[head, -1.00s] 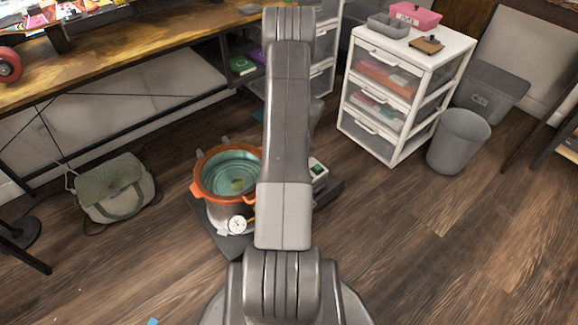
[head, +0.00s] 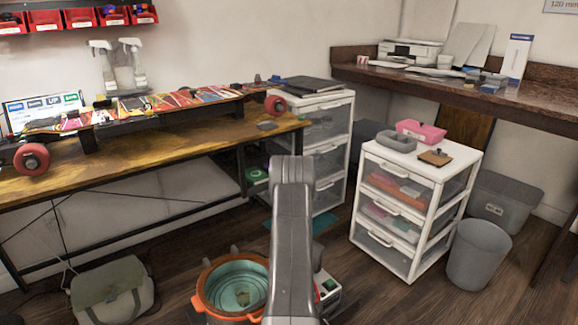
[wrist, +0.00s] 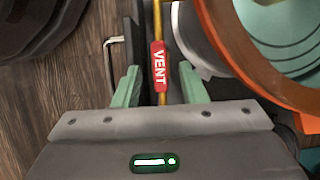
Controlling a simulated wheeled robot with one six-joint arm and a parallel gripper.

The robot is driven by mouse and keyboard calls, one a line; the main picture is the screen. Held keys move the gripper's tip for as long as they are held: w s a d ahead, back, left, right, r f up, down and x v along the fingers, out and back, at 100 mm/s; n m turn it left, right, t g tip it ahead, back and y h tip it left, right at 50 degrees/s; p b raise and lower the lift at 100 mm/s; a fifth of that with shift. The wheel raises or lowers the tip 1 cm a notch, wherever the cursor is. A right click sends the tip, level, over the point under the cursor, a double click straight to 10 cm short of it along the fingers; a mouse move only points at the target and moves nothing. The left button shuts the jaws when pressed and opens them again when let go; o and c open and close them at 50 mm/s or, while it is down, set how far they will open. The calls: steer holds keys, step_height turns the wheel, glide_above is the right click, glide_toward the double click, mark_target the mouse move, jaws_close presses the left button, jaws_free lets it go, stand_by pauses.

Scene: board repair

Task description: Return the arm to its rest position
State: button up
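My arm link (head: 292,235) stands upright in the lower middle of the head view. My gripper does not show there. In the wrist view my gripper (wrist: 160,72) has its two green fingers apart, with nothing held between them. A red tag marked VENT (wrist: 160,66) on a yellow rod lies beyond and between the fingers, with gaps on both sides. An orange-rimmed pot (wrist: 222,45) with a teal inside is at the upper right of the wrist view. The pot also shows in the head view (head: 203,290), left of my arm and partly hidden by it.
A workbench (head: 190,150) carries a skateboard (head: 150,112) at the left. White drawer units stand behind (head: 345,130) and to the right (head: 425,165). A grey bin (head: 480,255) and a bag (head: 115,290) are on the floor. Open floor (head: 375,295) lies right of my arm.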

steer(key=shift+x, duration=1.2)
steer(key=shift+r, duration=0.1)
steer(key=p+v, duration=0.4)
steer(key=v, duration=0.9)
steer(key=b+x, duration=0.4)
steer(key=x, duration=0.9)
steer(key=shift+f+b, duration=0.35)
steer(key=shift+b, duration=0.05)
steer(key=shift+r+m+t+p, duration=0.35)
steer(key=shift+m+p, duration=0.25)
steer(key=shift+m, duration=0.3)
steer(key=m+t, duration=0.1)
steer(key=m, duration=0.1)
steer(key=m+t+y, duration=0.1)
steer(key=m, duration=0.2)
steer(key=shift+s+p, duration=0.1)
steer(key=shift+p, duration=0.3)
